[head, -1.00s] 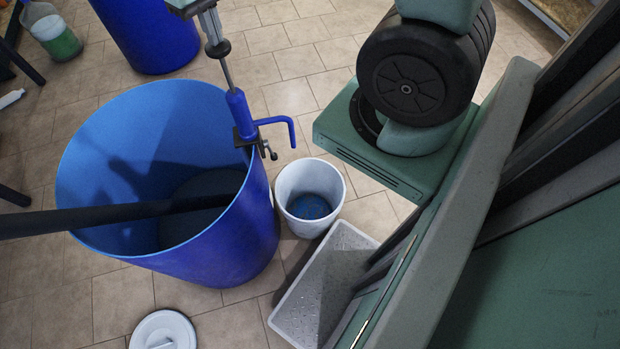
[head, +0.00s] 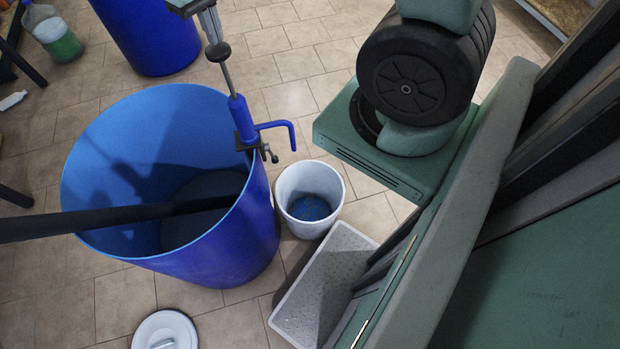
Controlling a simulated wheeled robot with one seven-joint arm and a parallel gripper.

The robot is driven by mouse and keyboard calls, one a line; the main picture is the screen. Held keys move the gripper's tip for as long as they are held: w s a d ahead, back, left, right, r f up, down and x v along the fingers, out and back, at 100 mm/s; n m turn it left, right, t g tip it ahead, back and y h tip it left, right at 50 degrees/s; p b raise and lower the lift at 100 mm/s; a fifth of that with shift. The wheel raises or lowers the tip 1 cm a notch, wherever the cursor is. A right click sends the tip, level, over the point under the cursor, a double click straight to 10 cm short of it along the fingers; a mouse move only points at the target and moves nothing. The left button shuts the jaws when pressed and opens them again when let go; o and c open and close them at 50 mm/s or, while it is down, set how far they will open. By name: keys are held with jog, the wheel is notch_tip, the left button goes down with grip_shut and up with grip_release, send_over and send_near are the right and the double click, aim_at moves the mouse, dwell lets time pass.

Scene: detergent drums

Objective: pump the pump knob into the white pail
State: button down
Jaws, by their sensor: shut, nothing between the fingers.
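A large open blue drum (head: 225,235) stands left of centre. A hand pump is fixed on its right rim, with a blue body (head: 241,118), a thin metal rod and a blue spout (head: 278,125) bent down at its end. The dark pump knob (head: 217,51) tops the rod. My gripper (head: 213,38) is shut, directly above the knob and seemingly touching it; the contact is too small to be sure. The white pail (head: 288,205) stands on the floor right of the drum, below the spout's side, with blue at its bottom.
A dark bar (head: 90,221) reaches across into the drum. A grey textured tray (head: 325,270) lies in front of the pail. A white lid (head: 165,328) lies at the bottom. Another blue drum (head: 150,35) and a bottle of green liquid (head: 55,35) stand behind.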

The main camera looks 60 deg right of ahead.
jog(key=shift+f+b, duration=3.8)
jog(key=shift+f, duration=1.7)
jog(key=shift+r, duration=0.1)
notch_tip(320, 180, up, 12)
jog(key=p, duration=1)
jog(key=shift+f, duration=0.35)
jog(key=shift+f+b, duration=4.15)
jog(key=shift+f, duration=1.55)
notch_tip(320, 180, up, 12)
jog(key=p, duration=0.9)
jog(key=shift+f+p, duration=0.25)
jog(key=shift+p, duration=0.15)
